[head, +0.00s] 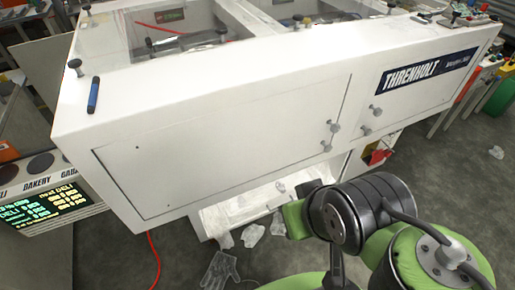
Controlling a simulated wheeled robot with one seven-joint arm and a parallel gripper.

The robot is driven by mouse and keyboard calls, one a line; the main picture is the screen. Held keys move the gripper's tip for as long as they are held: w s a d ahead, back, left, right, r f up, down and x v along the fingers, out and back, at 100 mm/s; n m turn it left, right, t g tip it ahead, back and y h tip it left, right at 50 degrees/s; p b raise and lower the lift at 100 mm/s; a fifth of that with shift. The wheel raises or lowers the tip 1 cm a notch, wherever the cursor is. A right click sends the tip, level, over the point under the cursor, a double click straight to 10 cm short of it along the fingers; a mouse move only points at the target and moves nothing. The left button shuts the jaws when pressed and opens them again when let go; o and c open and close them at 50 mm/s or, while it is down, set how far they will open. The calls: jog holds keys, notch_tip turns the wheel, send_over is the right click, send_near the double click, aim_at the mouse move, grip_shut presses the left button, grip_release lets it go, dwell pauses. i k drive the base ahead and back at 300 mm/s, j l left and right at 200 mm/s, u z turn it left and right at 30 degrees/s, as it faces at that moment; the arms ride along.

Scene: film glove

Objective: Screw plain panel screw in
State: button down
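A white machine cabinet (230,100) fills the middle of the head view, with a large panel (220,150) on its front face. Two grey knob-headed screws stick out near this panel's right edge, an upper one (333,126) and a lower one (326,146). Two similar screws, an upper one (375,111) and a lower one (366,131), sit on the right-hand panel (420,100). A small dark spot (138,148) shows near the large panel's left edge. I cannot tell which screw is the plain one. My gripper is not in view; only my arm's links show at the lower right.
Crumpled clear film and a clear glove (221,268) lie on the grey floor. A red cable (155,260) runs down at the left. A lit display (45,208) stands left.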

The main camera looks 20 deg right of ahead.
aim_at(335, 128)
jog(key=i+z, duration=0.4)
jog(key=i, duration=0.45)
